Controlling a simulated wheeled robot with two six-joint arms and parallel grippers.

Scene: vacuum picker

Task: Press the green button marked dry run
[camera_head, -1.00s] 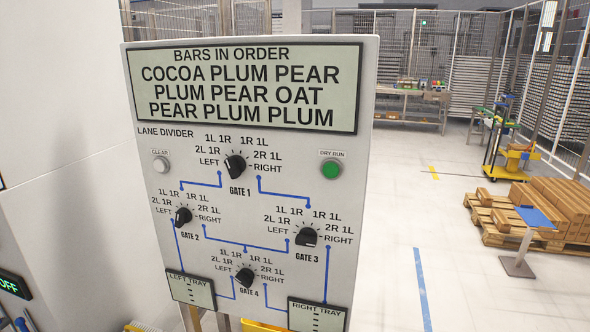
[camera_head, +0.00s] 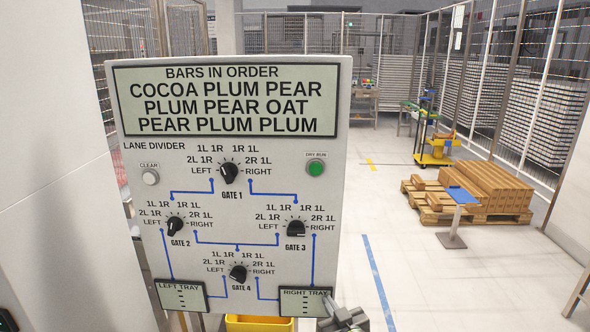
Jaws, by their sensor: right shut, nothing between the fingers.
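The green dry run button (camera_head: 316,168) sits on the right side of the lane divider panel (camera_head: 135,205), under its small label. My right gripper (camera_head: 338,308) shows at the bottom of the head view, by the panel's lower right corner, below the button and apart from it. It is shut and empty. It overlaps the edge of the right tray display (camera_head: 302,302) in the picture. My left gripper is not in view.
The panel also carries a white clear button (camera_head: 150,177), several black gate knobs such as gate 1 (camera_head: 229,173), and an order screen (camera_head: 225,100). A pallet of brown boxes (camera_head: 490,190) stands right on open floor. A yellow bin (camera_head: 258,323) is below.

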